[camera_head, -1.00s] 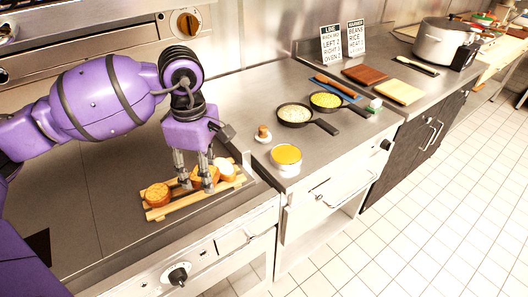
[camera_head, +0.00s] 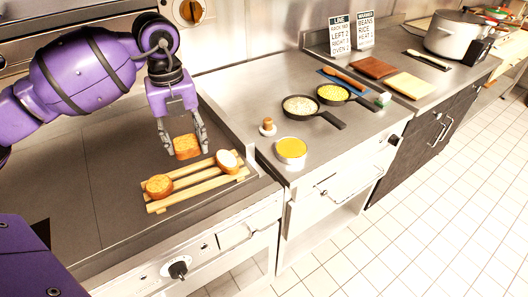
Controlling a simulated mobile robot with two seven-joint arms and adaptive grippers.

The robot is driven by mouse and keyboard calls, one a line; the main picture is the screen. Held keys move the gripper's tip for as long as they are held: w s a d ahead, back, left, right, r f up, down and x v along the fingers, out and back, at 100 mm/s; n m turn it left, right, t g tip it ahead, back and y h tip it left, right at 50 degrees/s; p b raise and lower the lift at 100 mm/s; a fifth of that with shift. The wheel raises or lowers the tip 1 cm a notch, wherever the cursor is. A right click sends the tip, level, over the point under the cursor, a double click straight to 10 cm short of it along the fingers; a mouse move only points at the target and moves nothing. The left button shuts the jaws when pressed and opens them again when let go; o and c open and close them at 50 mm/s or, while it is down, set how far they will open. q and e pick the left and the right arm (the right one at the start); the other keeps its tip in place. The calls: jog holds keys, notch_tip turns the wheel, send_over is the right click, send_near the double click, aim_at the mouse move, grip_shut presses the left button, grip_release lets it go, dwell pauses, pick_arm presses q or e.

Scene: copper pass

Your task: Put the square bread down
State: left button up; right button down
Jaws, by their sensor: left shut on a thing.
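The square bread (camera_head: 187,146), golden brown, is between the fingers of my left gripper (camera_head: 187,153). The gripper is shut on it, a finger at each side, pointing down. Bread and fingers appear at the back edge of a wooden slatted rack (camera_head: 195,188), apparently raised; the exact height cannot be told. On the rack, a round brown bread (camera_head: 159,186) lies at the left end and a pale-topped round roll (camera_head: 228,160) at the right end. The slats between them are bare. My right gripper is not in view.
The dark flat cooking surface (camera_head: 120,165) left of and behind the rack is clear. A raised metal edge stands at its right. Beyond are a tub of yellow food (camera_head: 291,148), a small brown-topped item (camera_head: 267,127) and two filled pans (camera_head: 300,106) (camera_head: 334,93).

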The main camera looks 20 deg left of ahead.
aim_at(195, 177)
pick_arm(q)
jog(key=shift+f+n, duration=0.15)
jog(key=shift+n, duration=0.15)
notch_tip(195, 177, down, 10)
jog(key=shift+a+r+p, duration=0.1)
jog(key=shift+r+p, duration=0.1)
jog(key=shift+p, duration=0.1)
jog(key=shift+f, duration=0.15)
jog(key=o, duration=1)
notch_tip(195, 177, up, 12)
jog(key=shift+r, duration=0.2)
jog(key=shift+f, duration=0.1)
